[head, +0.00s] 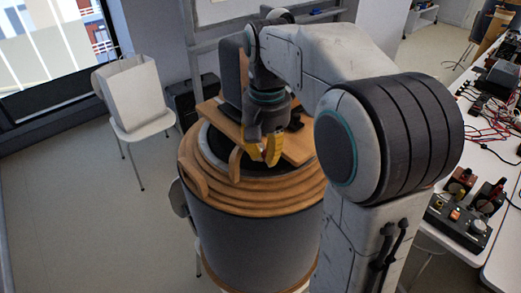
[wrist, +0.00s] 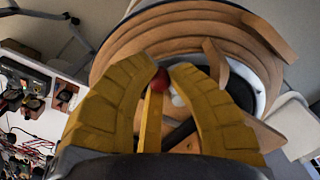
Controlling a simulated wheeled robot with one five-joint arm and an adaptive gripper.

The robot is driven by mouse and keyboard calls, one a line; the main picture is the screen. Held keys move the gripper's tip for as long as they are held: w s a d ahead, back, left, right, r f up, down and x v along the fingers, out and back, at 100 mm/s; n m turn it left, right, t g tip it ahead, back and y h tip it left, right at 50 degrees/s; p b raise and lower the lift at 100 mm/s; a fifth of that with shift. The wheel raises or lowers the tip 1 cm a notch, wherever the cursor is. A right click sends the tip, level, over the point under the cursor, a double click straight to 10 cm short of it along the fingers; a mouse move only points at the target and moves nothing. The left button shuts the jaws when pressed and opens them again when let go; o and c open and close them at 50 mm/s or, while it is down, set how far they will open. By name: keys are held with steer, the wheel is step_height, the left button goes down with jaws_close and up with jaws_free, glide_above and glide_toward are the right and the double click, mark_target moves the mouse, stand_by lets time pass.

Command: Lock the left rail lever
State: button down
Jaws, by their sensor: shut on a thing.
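My gripper (head: 268,150) points down over the top of a large round drum-like unit (head: 262,240) with a grey side and stepped wooden rings. In the wrist view, my gripper's yellow fingers (wrist: 165,73) are closed around a lever with a red knob (wrist: 159,82) and a yellow shaft (wrist: 152,122). The fingertips are at the knob. Whether the lever is locked cannot be told. A wooden board (head: 222,122) lies across the drum's top. A curved wooden piece (head: 234,165) stands at the left of my gripper. My arm hides part of the drum's right side.
A white chair (head: 146,130) with a pale bag (head: 130,92) stands at the left. A white bench (head: 505,225) at the right carries cables and electronic boxes (head: 460,220). A metal frame rises behind the drum. The floor at left is clear.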

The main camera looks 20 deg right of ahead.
steer(key=n, duration=0.1)
steer(key=d+n, duration=0.1)
steer(key=n, duration=0.1)
steer(key=n+p, duration=0.1)
steer(key=shift+d+n, duration=0.3)
steer(key=shift+f, duration=0.1)
steer(key=shift+w, duration=0.1)
stand_by(0.4)
steer(key=c, duration=1.2)
jaws_free()
steer(key=shift+d, duration=0.1)
steer(key=shift+r, duration=6.05)
